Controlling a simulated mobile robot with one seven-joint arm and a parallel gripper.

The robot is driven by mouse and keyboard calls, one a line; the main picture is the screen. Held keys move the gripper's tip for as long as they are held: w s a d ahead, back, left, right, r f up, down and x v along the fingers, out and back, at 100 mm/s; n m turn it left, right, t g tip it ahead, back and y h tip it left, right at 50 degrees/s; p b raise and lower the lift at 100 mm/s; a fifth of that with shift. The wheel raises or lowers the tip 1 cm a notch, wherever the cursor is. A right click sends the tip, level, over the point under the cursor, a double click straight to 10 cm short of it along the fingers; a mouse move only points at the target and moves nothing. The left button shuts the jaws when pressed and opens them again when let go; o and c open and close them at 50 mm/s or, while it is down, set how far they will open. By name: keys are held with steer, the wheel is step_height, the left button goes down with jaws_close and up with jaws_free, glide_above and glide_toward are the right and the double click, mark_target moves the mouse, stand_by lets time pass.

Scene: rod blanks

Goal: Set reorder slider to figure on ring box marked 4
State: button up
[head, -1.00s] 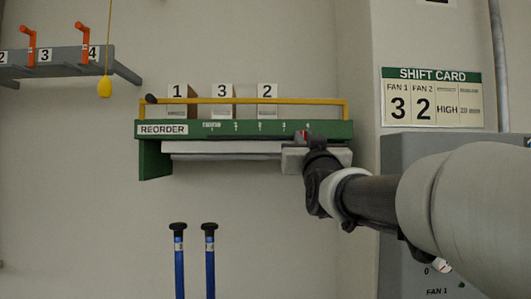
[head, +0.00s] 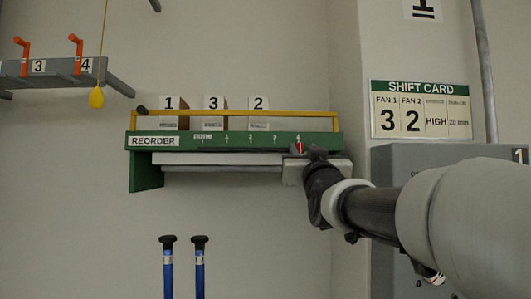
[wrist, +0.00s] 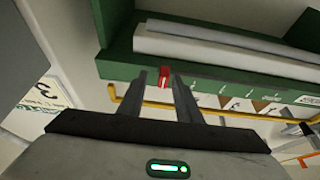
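The green reorder rail (head: 235,140) carries a printed scale with a 4 near its right end. The red slider (head: 299,148) with a white mark sits just under that 4. In the wrist view the slider (wrist: 164,78) lies between the fingertips of my gripper (wrist: 161,76). The fingers are apart, with a gap visible left of the slider; contact on the right side is unclear. In the head view my gripper (head: 318,154) is dark and partly hidden by its own wrist. Boxes marked 1 (head: 170,112), 3 (head: 214,112) and 2 (head: 259,112) stand behind; none marked 4 shows.
A yellow bar (head: 235,113) runs above the rail. A grey rack (head: 50,75) with orange hooks hangs at upper left. Two blue handles (head: 199,265) stand below. A shift card (head: 420,110) and a grey cabinet (head: 440,155) are at right.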

steer(key=shift+s, duration=0.1)
steer(key=b+v, duration=0.1)
steer(key=v, duration=1.6)
steer(key=shift+b, duration=0.35)
steer(key=shift+f, duration=0.1)
